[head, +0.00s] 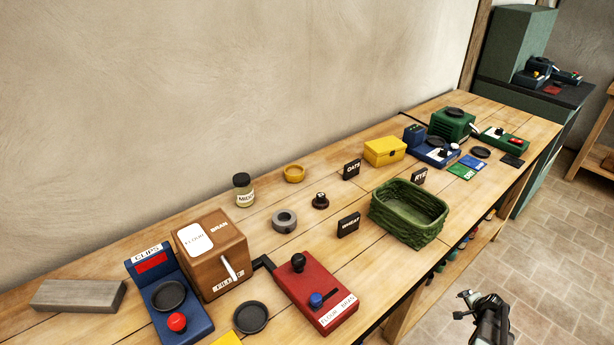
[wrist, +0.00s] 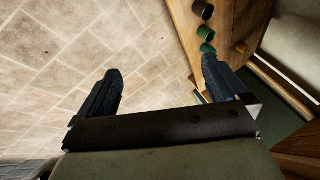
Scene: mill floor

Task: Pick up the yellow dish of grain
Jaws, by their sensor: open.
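The yellow dish (head: 294,173) is small and round and stands on the long wooden bench near the wall, behind the grey ring (head: 284,221) and right of the lidded jar (head: 243,190). Its contents are too small to make out. My gripper (head: 466,304) is at the lower right of the head view, over the floor beyond the bench's front edge, far from the dish. In the wrist view my gripper (wrist: 161,72) has its two fingers wide apart with nothing between them. The dish is not in the wrist view.
On the bench (head: 130,278), the green basket (head: 409,212), WHEAT sign (head: 348,225) and small dark-brown knobbed piece (head: 320,201) stand between my gripper's side and the dish. A yellow box (head: 385,151) and OATS sign (head: 351,169) stand to its right.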

